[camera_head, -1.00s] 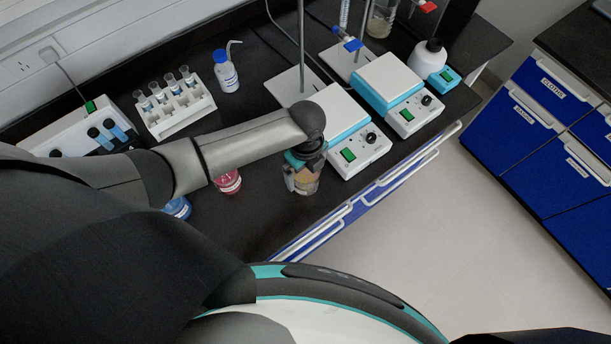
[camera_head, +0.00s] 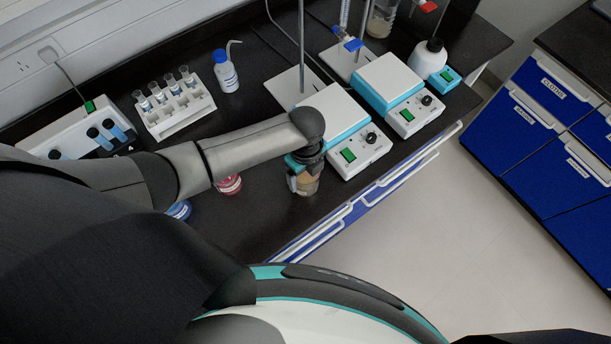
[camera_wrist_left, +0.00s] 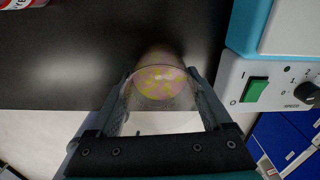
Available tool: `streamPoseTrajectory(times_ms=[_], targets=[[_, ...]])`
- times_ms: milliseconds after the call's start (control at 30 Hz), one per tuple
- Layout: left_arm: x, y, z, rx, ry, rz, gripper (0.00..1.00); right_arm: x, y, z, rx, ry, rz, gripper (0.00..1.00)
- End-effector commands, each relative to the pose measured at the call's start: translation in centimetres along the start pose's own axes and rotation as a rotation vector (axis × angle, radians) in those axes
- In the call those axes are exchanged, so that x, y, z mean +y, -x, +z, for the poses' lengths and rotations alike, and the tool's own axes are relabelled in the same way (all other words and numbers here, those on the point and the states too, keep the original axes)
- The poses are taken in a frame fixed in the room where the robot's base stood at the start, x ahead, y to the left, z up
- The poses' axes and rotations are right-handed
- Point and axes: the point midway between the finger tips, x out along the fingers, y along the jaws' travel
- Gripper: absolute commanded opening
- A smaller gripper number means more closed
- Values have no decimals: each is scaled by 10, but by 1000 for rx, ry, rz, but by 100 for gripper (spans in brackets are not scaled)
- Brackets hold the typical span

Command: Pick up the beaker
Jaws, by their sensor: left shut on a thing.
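The beaker (camera_head: 307,185) is clear, with a brownish-yellow content, near the front edge of the black bench in the head view. In the left wrist view the beaker (camera_wrist_left: 160,84) sits between the two fingers, its pink and yellow-speckled content visible through the top. My left gripper (camera_head: 302,178) reaches down over it from the left; its fingers (camera_wrist_left: 163,100) are shut on the beaker's sides. Whether the beaker touches the bench I cannot tell. My right gripper is not in view.
A stirrer hotplate (camera_head: 345,130) stands close to the right of the beaker. A red-labelled container (camera_head: 229,184) and a blue one (camera_head: 180,209) stand to its left, partly behind my arm. A test tube rack (camera_head: 175,112) and wash bottle (camera_head: 226,72) stand farther back.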

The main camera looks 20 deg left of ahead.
Motion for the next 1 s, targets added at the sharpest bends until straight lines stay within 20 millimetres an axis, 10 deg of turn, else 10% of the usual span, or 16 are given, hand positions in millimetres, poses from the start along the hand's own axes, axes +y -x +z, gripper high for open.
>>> streamPoseTrajectory(times_ms=[233,1000], targets=[[0,0,0,0,0,-1,9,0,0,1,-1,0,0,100],[-1,29,1,-2,1,-3,9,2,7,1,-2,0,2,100]])
